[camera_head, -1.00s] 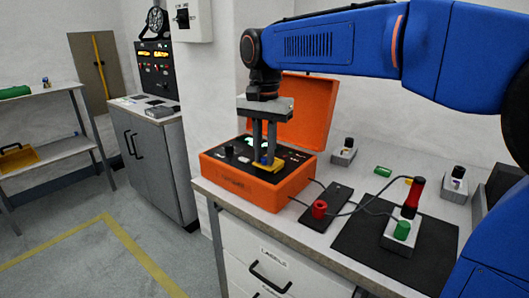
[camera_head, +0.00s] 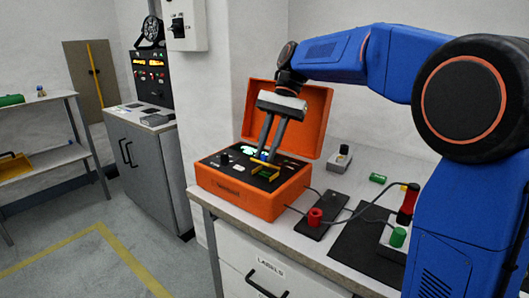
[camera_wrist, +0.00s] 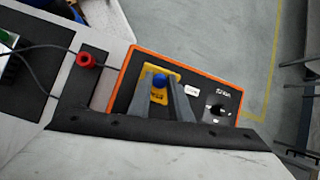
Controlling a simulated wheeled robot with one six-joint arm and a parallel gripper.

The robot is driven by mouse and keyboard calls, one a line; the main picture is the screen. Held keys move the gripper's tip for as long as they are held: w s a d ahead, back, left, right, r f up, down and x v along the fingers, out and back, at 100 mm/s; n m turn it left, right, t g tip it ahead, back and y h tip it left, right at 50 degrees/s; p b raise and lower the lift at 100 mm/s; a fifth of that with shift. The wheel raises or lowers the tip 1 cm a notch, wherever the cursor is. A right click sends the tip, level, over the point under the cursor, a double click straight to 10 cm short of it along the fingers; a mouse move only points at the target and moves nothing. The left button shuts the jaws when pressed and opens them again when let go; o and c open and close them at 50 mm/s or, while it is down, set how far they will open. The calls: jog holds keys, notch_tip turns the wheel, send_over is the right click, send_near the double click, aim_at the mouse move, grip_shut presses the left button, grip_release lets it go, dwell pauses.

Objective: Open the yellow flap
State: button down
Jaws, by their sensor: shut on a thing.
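The yellow flap (camera_head: 265,171) is on the dark top panel of the orange box (camera_head: 240,197). It looks tilted up from the panel, though its exact angle is hard to tell. A blue knob (camera_wrist: 159,80) on the flap (camera_wrist: 158,96) shows in the wrist view. My gripper (camera_head: 266,155) reaches down at a slant, its two fingertips at the flap. In the wrist view my gripper (camera_wrist: 160,82) has one finger on each side of the blue knob and is shut on it. The fingers hide part of the flap.
The box's orange lid (camera_head: 302,118) stands open behind my gripper. A black knob (camera_head: 224,158) sits on the panel's left. A red terminal (camera_head: 315,217) with cables is right of the box. Floor on the left is clear.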

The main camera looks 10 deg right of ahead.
jog(key=shift+w+d+g+y, duration=0.2)
jog(key=shift+g+y, duration=0.1)
dwell(0.4)
jog(key=c, duration=1.6)
grip_release()
jog(key=v, duration=0.7)
jog(key=shift+w+d+r, duration=0.15)
jog(key=shift+r, duration=0.05)
jog(key=shift+c, duration=0.6)
